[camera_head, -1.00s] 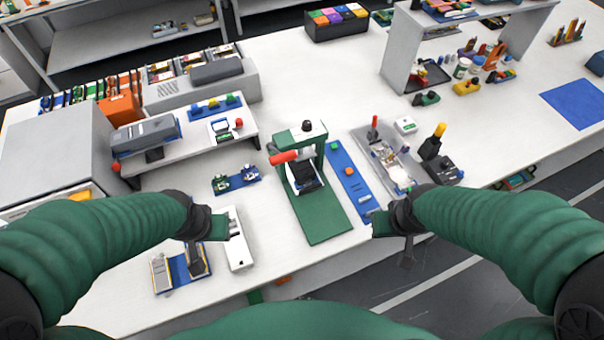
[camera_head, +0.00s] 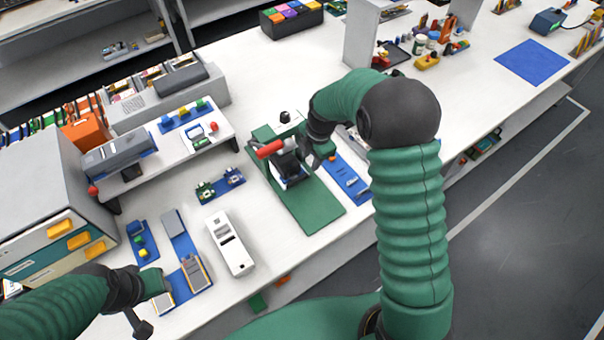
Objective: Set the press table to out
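The press stands on a long green base plate (camera_head: 312,210) near the middle of the bench. Its red handle (camera_head: 269,149) points left, and a black knob (camera_head: 285,116) is on top. The press table (camera_head: 291,181), a dark and pale block, sits under the press head, and the front part of the green plate is bare. My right gripper (camera_head: 318,158) is at the press's right side, beside the head. Its fingers are dark and small, and I cannot tell whether they touch the press. My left gripper (camera_head: 150,287) is at the lower left, away from the press.
A white device (camera_head: 231,243) and a blue tray with grey plates (camera_head: 181,243) lie left of the press. A blue strip (camera_head: 347,178) lies close on its right, partly behind my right arm. A raised shelf (camera_head: 160,160) stands at the back left.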

